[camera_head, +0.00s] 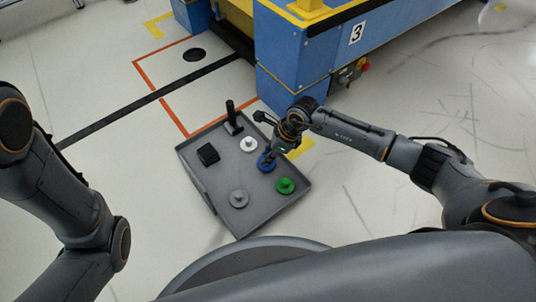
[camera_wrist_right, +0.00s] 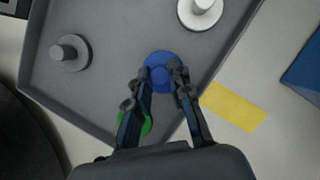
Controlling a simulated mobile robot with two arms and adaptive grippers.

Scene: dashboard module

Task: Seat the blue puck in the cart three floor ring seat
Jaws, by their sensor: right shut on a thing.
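The blue puck (camera_head: 264,165) is a round disc with a central knob, at the right side of the grey tray. My right gripper (camera_head: 270,153) reaches down over it. In the right wrist view the two fingers (camera_wrist_right: 161,72) are shut on the knob of the blue puck (camera_wrist_right: 158,56). I cannot tell whether the puck touches the tray floor. A dark round spot (camera_head: 194,55), perhaps the ring seat, lies on the floor inside orange lines beside the blue cart marked 3 (camera_head: 290,60). My left arm shows at the left, but its gripper is out of view.
A black stripe (camera_head: 130,109) crosses the open floor.

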